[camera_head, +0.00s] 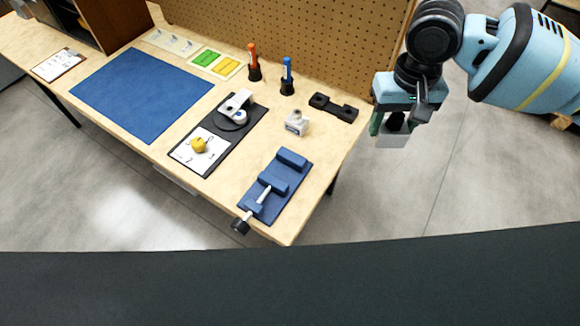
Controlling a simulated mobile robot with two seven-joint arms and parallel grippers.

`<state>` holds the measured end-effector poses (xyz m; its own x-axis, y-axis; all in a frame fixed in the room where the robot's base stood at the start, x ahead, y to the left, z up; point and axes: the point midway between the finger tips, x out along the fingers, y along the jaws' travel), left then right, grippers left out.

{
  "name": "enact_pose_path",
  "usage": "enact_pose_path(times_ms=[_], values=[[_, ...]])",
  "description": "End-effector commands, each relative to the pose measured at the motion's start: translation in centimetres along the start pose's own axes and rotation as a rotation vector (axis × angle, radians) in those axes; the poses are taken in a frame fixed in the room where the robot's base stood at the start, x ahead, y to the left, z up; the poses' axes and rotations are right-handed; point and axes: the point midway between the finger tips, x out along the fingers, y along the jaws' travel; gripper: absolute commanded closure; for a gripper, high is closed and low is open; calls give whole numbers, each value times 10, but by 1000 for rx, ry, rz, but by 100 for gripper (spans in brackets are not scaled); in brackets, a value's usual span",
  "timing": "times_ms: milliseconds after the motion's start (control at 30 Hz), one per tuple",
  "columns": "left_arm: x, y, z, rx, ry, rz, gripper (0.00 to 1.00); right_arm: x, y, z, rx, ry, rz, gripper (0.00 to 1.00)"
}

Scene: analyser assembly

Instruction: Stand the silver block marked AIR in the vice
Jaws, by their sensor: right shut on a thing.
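My right gripper (395,122) hangs at the upper right, beyond the right edge of the table, pointing down. It is shut on a silver block (392,141), whose lower part shows below the fingers; no marking on it can be read. The blue vice (275,188) lies near the table's front right corner, with its screw and dark handle toward the front. Its jaws stand apart and nothing shows between them. The gripper is to the right of the vice and farther back. My left gripper is out of view.
A small whitish block (297,122) stands behind the vice, and a black bracket (334,107) lies near the right edge. Left of the vice is a dark board (232,140) with a yellow knob (198,145). Orange (253,62) and blue (287,76) tools stand by the pegboard (300,35).

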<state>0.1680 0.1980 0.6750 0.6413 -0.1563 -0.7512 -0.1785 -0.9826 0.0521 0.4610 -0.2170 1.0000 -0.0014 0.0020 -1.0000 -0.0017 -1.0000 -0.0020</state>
Motion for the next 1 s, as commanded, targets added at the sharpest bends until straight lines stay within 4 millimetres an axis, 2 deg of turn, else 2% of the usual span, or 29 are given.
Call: enact_pose_path(times_ms=[267, 433, 567, 1000], values=[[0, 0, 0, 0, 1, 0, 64, -1, -1, 0, -8, 2, -1, 81], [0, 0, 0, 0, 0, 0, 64, 4, -10, -3, -133, 0, 0, 81], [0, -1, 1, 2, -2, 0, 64, 12, -25, -8, -354, -1, 1, 81], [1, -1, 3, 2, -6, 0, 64, 40, -90, -19, -1256, -3, 4, 81]])
